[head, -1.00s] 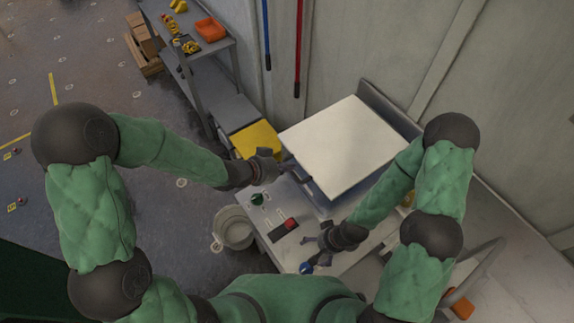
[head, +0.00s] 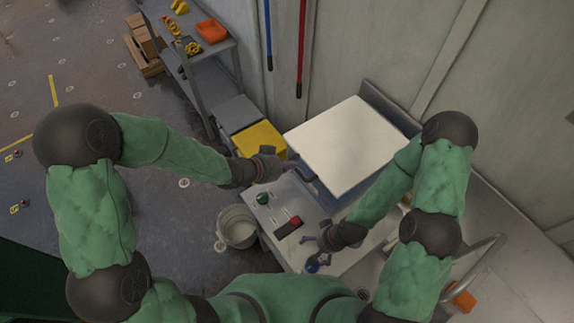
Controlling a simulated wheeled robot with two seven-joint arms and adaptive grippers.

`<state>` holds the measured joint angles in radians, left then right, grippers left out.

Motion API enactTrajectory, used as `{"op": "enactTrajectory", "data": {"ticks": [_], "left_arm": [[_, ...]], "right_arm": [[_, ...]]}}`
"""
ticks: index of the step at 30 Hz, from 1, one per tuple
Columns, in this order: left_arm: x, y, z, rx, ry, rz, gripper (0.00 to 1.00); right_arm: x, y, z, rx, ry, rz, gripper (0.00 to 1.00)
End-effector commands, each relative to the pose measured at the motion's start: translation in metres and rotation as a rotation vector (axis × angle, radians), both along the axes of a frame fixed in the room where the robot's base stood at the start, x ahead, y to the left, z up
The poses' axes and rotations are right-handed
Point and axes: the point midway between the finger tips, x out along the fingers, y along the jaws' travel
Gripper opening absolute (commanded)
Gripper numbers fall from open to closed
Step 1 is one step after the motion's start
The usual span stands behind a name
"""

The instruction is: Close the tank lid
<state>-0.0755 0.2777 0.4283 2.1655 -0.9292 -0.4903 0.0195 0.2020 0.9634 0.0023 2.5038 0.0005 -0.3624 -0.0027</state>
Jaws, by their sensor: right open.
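The white tank lid (head: 345,145) shows as a pale square panel above the counter, at the back against the wall. A dark gap and blue-grey side show below its front edge, so it looks raised or tilted; its exact angle I cannot tell. My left gripper (head: 289,163) is at the lid's left front edge; its fingertips are small and partly hidden, so I cannot tell whether it is shut on the edge. My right gripper (head: 311,246) is open and empty, low over the counter in front of the lid, near a blue knob (head: 312,264).
The counter (head: 283,213) carries a green knob (head: 263,198) and a red switch (head: 295,221). A bucket (head: 238,226) stands left of it. A yellow box (head: 259,140) is beyond my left gripper. A curved metal rail (head: 484,262) is at the right.

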Motion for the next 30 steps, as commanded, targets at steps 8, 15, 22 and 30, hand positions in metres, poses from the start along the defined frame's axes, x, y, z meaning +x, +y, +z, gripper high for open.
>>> {"op": "enactTrajectory", "data": {"ticks": [8,15,22,30], "left_arm": [[-0.029,0.044,0.033,0.001,-0.002,0.007,0.00],[-0.044,0.064,0.049,0.000,-0.002,0.005,0.00],[-0.048,0.067,0.052,0.000,0.000,0.002,0.00],[-0.048,0.067,0.051,0.000,0.000,0.002,0.00]], "right_arm": [[0.000,0.000,0.008,0.000,0.000,-0.001,0.97],[0.000,0.000,0.016,0.000,0.000,-0.001,0.97],[0.000,0.000,0.017,0.000,0.000,-0.001,0.97],[0.000,0.000,0.017,0.000,0.000,-0.001,0.97]]}}
